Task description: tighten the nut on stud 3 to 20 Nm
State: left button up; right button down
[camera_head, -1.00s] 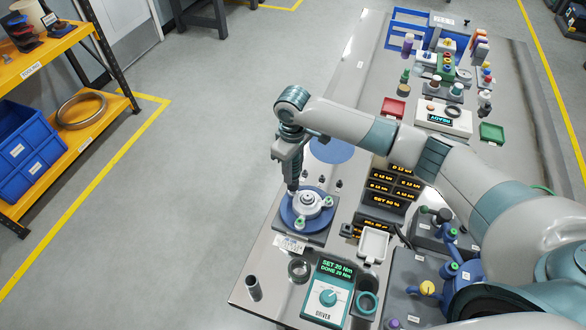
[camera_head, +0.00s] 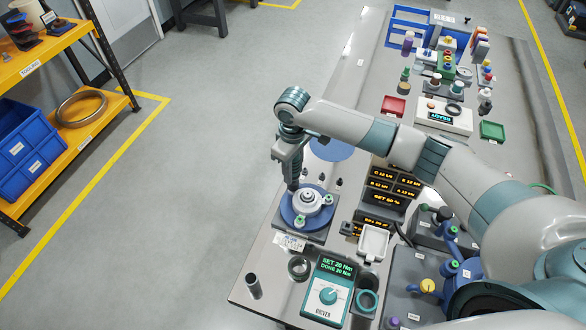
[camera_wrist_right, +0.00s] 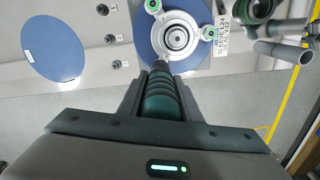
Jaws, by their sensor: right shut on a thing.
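My right gripper (camera_head: 293,183) points down over the flange assembly and is shut on the ribbed dark teal handle of a driver tool (camera_wrist_right: 165,97). The tool's tip is at the near edge of the pale round flange (camera_wrist_right: 178,38) in the wrist view; I cannot tell whether it touches a nut. The flange sits on a blue disc (camera_head: 289,217) on a grey base. Two green-topped studs show on it, one at the front (camera_head: 300,221) and one at the right (camera_head: 328,199). The teal driver unit (camera_head: 328,296) reads SET 20 Nm, DONE 20 Nm. My left gripper is not in view.
A white tray (camera_head: 374,243) and dark readout boxes (camera_head: 387,199) stand right of the flange. Small dark pegs (camera_head: 338,183) are just behind. Open floor lies left.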

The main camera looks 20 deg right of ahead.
jog(key=shift+f, duration=0.25)
jog(key=shift+s+f, duration=0.1)
dwell(0.9)
jog(key=shift+r+p, duration=2.6)
jog(key=shift+p, duration=0.3)
